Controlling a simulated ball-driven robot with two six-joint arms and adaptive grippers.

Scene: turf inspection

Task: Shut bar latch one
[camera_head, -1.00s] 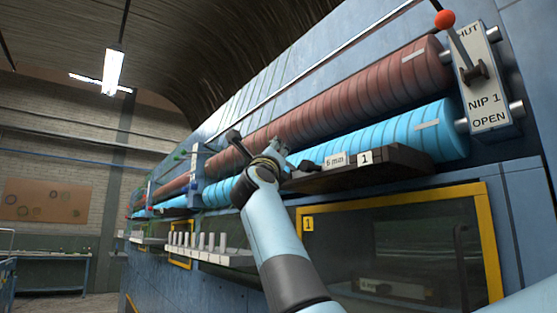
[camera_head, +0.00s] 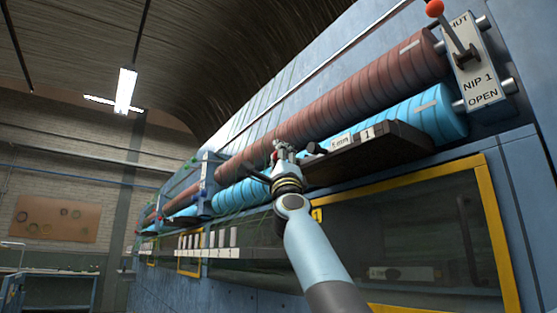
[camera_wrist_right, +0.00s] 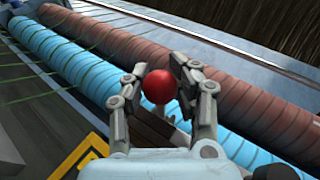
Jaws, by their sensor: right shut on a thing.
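My right gripper (camera_head: 284,156) is at the left end of a dark bar (camera_head: 400,150) labelled "6 mm" and "1", in front of the rollers. In the right wrist view, my right gripper (camera_wrist_right: 163,88) has its fingers on both sides of a red ball knob (camera_wrist_right: 159,86) and is shut on it. A dark brown piece (camera_wrist_right: 150,130) shows below the knob, partly hidden by the fingers. I cannot tell how the latch joins the bar. My left gripper is not in view.
A red-brown roller (camera_head: 350,90) lies above a blue roller (camera_head: 400,115). A yellow-framed window (camera_head: 495,220) is below the bar. White blocks (camera_head: 221,238) stand at the left.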

